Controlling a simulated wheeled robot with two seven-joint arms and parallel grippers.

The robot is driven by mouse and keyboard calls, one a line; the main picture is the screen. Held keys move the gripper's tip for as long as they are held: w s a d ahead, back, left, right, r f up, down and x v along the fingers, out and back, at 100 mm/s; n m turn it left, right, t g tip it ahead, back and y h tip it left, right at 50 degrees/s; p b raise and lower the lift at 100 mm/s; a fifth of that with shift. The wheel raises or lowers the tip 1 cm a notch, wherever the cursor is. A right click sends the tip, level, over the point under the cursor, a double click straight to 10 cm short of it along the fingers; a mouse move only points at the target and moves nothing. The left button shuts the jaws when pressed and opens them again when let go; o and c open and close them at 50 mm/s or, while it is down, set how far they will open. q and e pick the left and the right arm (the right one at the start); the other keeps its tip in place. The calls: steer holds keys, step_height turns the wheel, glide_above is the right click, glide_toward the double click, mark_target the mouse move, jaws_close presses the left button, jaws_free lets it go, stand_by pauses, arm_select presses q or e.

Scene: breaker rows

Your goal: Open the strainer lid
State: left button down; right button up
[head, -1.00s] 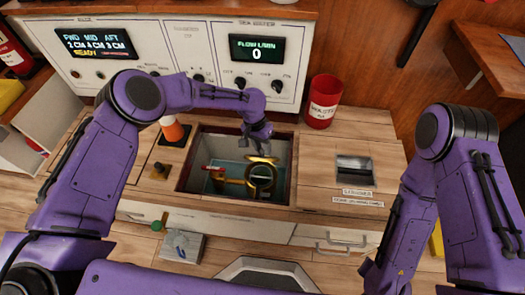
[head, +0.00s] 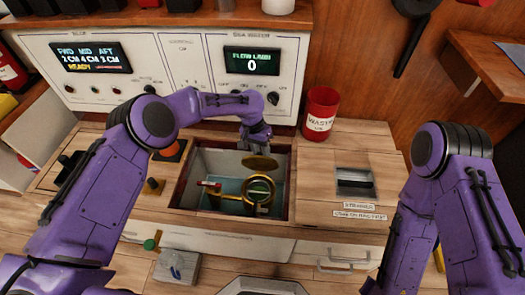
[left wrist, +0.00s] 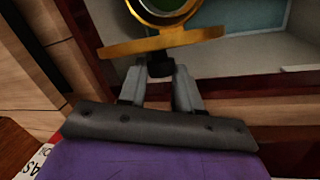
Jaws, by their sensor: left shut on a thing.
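The strainer (head: 247,201) is a brass cylinder with an open round mouth, set in the recessed box in the counter. Its brass lid (head: 260,163) stands tilted up behind the mouth, clear of the rim's front. My left gripper (head: 256,143) reaches in from behind the box. In the left wrist view the lid (left wrist: 160,43) shows nearly edge-on, and my left gripper (left wrist: 160,75) is shut on the small dark knob (left wrist: 160,64) at its outer face. Part of the strainer's rim (left wrist: 165,15) shows beyond the lid. My right gripper is out of view.
A red waste bin (head: 320,113) stands behind right. The counter (head: 320,180) right of the box is mostly clear. An upright control panel (head: 180,75) stands behind.

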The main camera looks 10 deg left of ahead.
arm_select(q)
steer(key=shift+w+a+f, duration=0.1)
steer(key=shift+a+f, duration=0.05)
steer(key=shift+a, duration=0.25)
steer(key=c, duration=1.2)
jaws_free()
steer(key=o, duration=0.4)
steer(key=shift+f, duration=0.15)
steer(key=shift+d, duration=0.1)
steer(key=shift+d, duration=0.1)
steer(key=shift+r, duration=0.25)
steer(key=s+r+p, duration=0.1)
steer(key=r, duration=0.1)
steer(key=s+r+p, duration=0.1)
steer(key=s+r, duration=0.1)
steer(key=r, duration=0.1)
steer(key=s+r+p, duration=0.1)
steer(key=r, duration=0.2)
steer(key=shift+s+d+r, duration=0.15)
steer(key=shift+d+r, duration=0.05)
steer(key=shift+r, duration=0.05)
steer(key=s+r, duration=0.1)
steer(key=s, duration=0.2)
steer(key=s+r+p, duration=0.1)
steer(key=s, duration=0.2)
steer(key=s+d+r+p, duration=0.1)
steer(key=s+r, duration=0.1)
steer(key=s, duration=0.1)
steer(key=shift+s+d+r, duration=0.1)
steer(key=shift+s, duration=0.25)
